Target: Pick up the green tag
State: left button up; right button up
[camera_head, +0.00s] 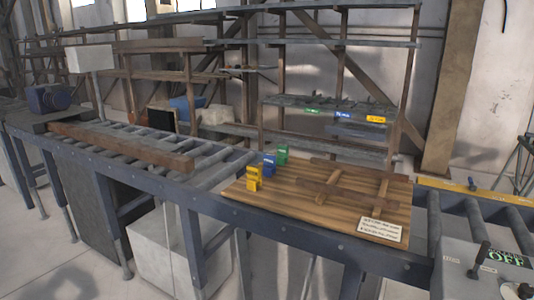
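A small green tag-like piece (282,154) stands upright near the back left edge of a wooden board (225,187). A blue piece (269,164) and a yellow piece (254,178) stand in front of it in a slanting row. The blue piece is close to the green one. A flat green label (312,111) also shows on the back shelf. Neither of my grippers is in view.
The board rests on a roller conveyor (322,250) and bears dark wooden bars (326,194) and a white written card (381,229). A long beam (120,147) lies on the rollers at left. A control panel marked OFF (508,259) stands at lower right.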

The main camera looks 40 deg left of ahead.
aim_at(283, 149)
jog(key=k+j, duration=0.15)
jog(key=j, duration=0.2)
jog(key=k+j, duration=0.15)
jog(key=j, duration=0.2)
jog(key=k+j, duration=0.1)
jog(key=j, duration=0.25)
jog(key=k+j, duration=0.15)
jog(key=j, duration=0.2)
jog(key=k+j, duration=0.15)
jog(key=j, duration=0.2)
